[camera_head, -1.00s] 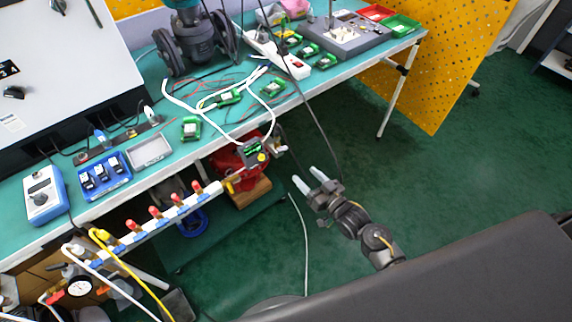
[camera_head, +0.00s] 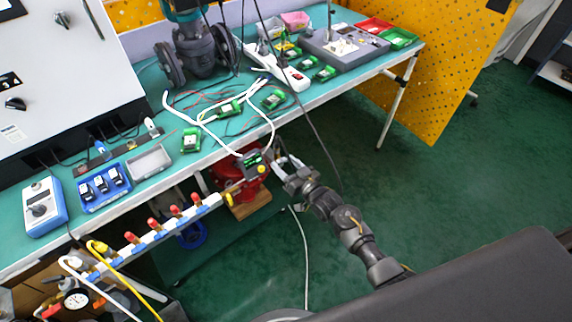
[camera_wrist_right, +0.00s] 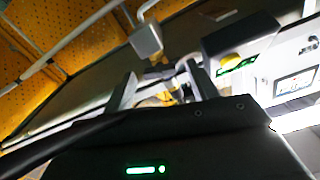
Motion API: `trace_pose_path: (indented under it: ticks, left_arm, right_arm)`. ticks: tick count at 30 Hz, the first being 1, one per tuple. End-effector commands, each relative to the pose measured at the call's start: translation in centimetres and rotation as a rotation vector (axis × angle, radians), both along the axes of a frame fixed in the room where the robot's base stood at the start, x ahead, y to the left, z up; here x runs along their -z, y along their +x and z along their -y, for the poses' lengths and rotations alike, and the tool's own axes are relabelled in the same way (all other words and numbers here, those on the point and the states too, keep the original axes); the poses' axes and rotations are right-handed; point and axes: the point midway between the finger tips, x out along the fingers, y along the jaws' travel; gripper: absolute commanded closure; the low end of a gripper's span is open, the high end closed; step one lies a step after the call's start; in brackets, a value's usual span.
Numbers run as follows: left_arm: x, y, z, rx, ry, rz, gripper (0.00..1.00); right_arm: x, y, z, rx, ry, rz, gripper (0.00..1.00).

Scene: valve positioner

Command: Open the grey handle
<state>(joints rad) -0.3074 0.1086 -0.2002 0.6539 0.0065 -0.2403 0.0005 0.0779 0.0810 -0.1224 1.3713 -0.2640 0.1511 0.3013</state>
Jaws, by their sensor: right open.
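My right gripper (camera_head: 284,164) is open at the right end of the valve pipe (camera_head: 150,236), beside a small box with a green display (camera_head: 254,161). In the right wrist view the two fingers of this gripper (camera_wrist_right: 160,76) are spread apart. A small grey part (camera_wrist_right: 182,66), which may be the grey handle, shows near the right fingertip, with yellow fittings behind. I cannot tell whether it touches the finger. In the head view the gripper hides the handle's area. My left gripper is out of view.
The green workbench (camera_head: 330,92) runs above the pipe, with boards, cables and a power strip (camera_head: 285,68). A dark cable (camera_head: 318,140) hangs beside my right arm. A red object (camera_head: 238,178) is under the bench. The floor to the right is clear.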

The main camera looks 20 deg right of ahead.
Motion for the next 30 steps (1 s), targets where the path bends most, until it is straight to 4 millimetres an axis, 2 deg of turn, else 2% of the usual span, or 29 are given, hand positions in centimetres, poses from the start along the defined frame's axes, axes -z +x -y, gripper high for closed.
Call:
trace_pose_path:
  ticks: [9, 19, 30]
  left_arm:
    - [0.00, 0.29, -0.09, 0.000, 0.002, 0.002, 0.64]
    - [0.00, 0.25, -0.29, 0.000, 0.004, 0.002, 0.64]
    - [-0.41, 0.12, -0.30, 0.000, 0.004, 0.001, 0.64]
  right_arm:
    - [0.04, 0.23, -0.10, 0.000, 0.000, -0.001, 0.42]
    - [0.04, 0.21, -0.09, 0.000, 0.000, -0.001, 0.85]
    - [-0.06, 0.20, -0.11, 0.000, 0.058, -0.024, 0.86]
